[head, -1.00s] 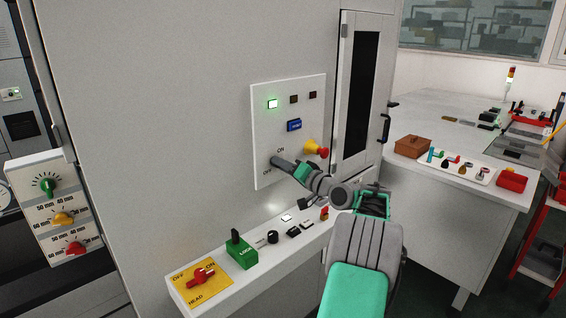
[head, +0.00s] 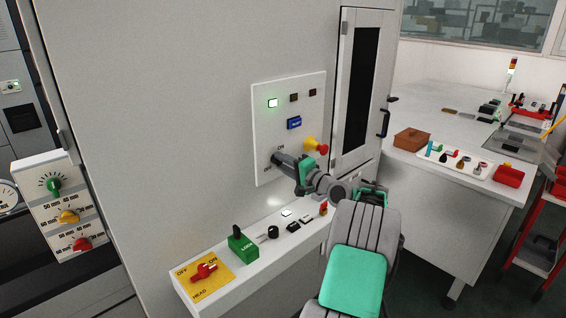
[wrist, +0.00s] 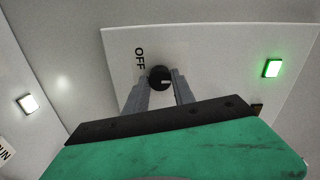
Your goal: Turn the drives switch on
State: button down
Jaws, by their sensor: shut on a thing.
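The drives switch is a round black knob (wrist: 160,78) on the white wall panel (head: 264,135), with an OFF label beside it in the wrist view. A small pale mark shows on the knob's face and points to the right there, away from the OFF label. My gripper (wrist: 160,88) reaches the panel with one finger on each side of the knob and is shut on it. In the head view my gripper (head: 277,158) covers most of the knob. The ON label (head: 281,148) shows just above it.
The panel also carries a lit green lamp (head: 272,103), a blue button (head: 294,123) and a red and yellow emergency button (head: 316,145) close to my gripper. Below runs a ledge (head: 262,263) with a green LOCK switch (head: 241,243) and other controls.

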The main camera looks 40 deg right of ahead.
dwell(0.3)
jog(key=c, duration=1.1)
grip_release()
jog(key=shift+o, duration=0.2)
jog(key=s+b, duration=0.2)
jog(key=s, duration=0.5)
jog(key=shift+s, duration=0.4)
